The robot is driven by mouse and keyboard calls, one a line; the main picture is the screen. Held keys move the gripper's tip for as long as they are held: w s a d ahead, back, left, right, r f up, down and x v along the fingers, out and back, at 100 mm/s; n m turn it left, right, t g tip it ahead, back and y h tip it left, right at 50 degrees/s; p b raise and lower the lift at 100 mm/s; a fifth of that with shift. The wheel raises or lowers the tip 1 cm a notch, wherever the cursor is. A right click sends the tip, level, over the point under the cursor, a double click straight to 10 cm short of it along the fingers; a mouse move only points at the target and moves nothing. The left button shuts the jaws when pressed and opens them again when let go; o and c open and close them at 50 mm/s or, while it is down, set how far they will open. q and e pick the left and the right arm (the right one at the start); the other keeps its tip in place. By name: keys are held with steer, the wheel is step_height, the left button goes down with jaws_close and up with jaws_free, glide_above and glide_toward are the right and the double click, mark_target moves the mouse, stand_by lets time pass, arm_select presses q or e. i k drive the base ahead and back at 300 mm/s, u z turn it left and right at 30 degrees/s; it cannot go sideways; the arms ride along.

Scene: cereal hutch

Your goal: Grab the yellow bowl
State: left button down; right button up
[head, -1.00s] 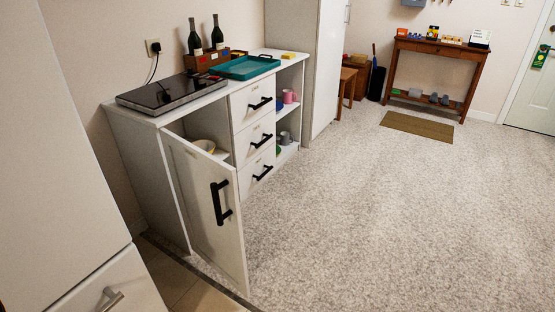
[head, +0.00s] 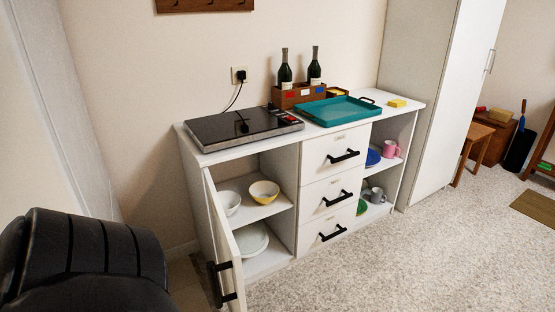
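The yellow bowl (head: 264,192) sits upright on the upper shelf of the hutch's open left compartment in the head view. Its inside is pale and its outer side is yellow. A white bowl (head: 229,202) stands just left of it on the same shelf. The compartment's door (head: 224,238) stands open toward me. A black, rounded part of my own body fills the lower left corner. Neither gripper shows in the view.
White plates or dishes (head: 252,241) lie on the shelf below. A black cooktop (head: 243,127), a teal tray (head: 340,110) and a bottle crate (head: 296,97) stand on top. The open door's edge juts out on the left. Carpet (head: 380,260) in front is clear.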

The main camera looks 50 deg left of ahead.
mark_target(264, 193)
steer(key=u, duration=0.5)
steer(key=i, duration=1.85)
steer(key=u, duration=2.05)
steer(key=i, duration=0.8)
steer(key=u, duration=0.8)
